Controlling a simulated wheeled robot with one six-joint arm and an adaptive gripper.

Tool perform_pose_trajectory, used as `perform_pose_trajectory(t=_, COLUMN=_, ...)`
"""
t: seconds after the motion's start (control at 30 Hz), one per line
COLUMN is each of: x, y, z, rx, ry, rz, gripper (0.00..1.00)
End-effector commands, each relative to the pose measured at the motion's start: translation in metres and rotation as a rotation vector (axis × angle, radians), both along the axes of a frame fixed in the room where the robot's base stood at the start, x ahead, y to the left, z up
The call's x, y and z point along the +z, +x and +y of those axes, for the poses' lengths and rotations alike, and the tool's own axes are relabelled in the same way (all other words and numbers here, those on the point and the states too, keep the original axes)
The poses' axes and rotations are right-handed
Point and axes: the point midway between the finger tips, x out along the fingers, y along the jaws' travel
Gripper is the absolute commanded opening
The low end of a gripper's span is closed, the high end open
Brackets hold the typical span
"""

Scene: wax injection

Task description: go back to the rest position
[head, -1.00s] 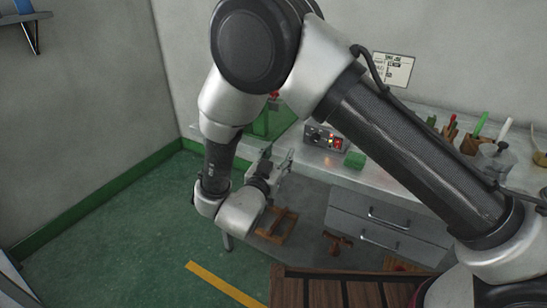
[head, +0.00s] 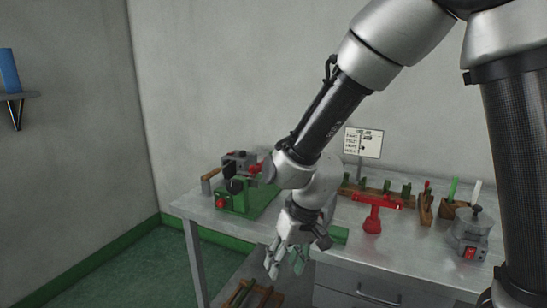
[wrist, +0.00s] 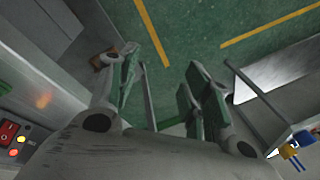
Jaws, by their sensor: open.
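My gripper (head: 286,262) hangs fingers-down at the front edge of the workbench (head: 190,208) in the head view. Its fingers are apart, with nothing seen between them. In the wrist view my gripper (wrist: 162,82) also shows open, with green pads on the fingers and the green floor beyond. My arm reaches across the head view from the upper right and hides part of the bench top.
A green clamp machine (head: 236,204) stands at the bench's left end. A red stand (head: 372,216), a rack with green pieces (head: 404,192) and a grey pot unit (head: 468,236) stand to the right. Wooden items (head: 250,296) lie below.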

Motion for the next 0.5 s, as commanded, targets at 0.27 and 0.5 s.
perform_pose_trajectory(t=0.27, x=0.107, y=-0.042, z=-0.183, rx=-0.038, ry=-0.155, rz=0.033, gripper=0.49)
perform_pose_trajectory(t=0.5, x=0.164, y=-0.080, z=-0.291, rx=-0.244, ry=-0.195, rz=-0.146, gripper=0.49)
